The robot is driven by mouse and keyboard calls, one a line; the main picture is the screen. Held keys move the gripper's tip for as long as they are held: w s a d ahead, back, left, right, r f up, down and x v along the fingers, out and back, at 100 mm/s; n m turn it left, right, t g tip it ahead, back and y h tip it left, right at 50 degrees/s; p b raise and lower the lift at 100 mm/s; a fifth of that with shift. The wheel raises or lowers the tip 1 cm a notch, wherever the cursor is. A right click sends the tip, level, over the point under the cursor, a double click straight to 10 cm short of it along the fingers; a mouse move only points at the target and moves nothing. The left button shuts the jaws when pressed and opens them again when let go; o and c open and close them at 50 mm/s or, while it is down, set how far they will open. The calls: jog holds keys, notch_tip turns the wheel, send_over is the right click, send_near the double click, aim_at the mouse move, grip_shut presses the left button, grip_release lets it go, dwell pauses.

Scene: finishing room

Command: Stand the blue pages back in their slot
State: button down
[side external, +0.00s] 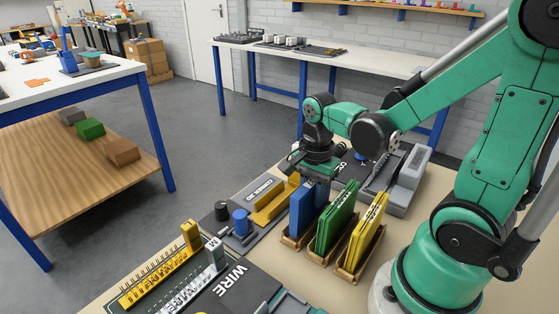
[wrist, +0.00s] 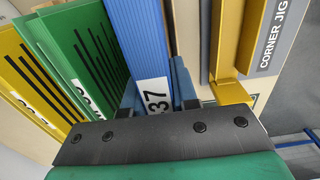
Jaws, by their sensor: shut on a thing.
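The blue pages (side external: 301,212) stand roughly upright at the left-hand wooden slot (side external: 297,243). Their lower end is at the slot's rim; I cannot tell whether they rest on its floor. My gripper (side external: 316,182) is above them, pointing down and shut on their top part. In the wrist view the blue pages (wrist: 137,35) run between the blue fingers of my gripper (wrist: 158,88), with a white label reading 37 near the jaws. The wooden slot is not clear in the wrist view.
Green pages (side external: 336,217) and yellow pages (side external: 364,233) stand in wooden slots close on the right. A grey machine (side external: 409,176) stands behind.

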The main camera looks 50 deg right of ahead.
jog(key=shift+f, duration=0.65)
dwell(0.5)
jog(key=c, duration=1)
grip_release()
jog(key=shift+o, duration=0.2)
jog(key=shift+r, duration=0.1)
jog(key=shift+r, duration=5.4)
jog(key=shift+w+a+f+n, duration=0.1)
jog(key=shift+a+n, duration=0.1)
jog(key=shift+n, duration=0.4)
jog(key=w+a+n+t, duration=0.1)
jog(key=a+n+t, duration=0.1)
jog(key=n, duration=0.6)
jog(key=w+a+f+n+t, duration=0.1)
jog(key=a+n+t, duration=0.2)
jog(key=n+t, duration=0.2)
jog(key=n, duration=0.3)
jog(key=shift+w+a+f+n, duration=0.2)
jog(key=shift+w+a+n, duration=0.1)
jog(key=shift+w, duration=0.05)
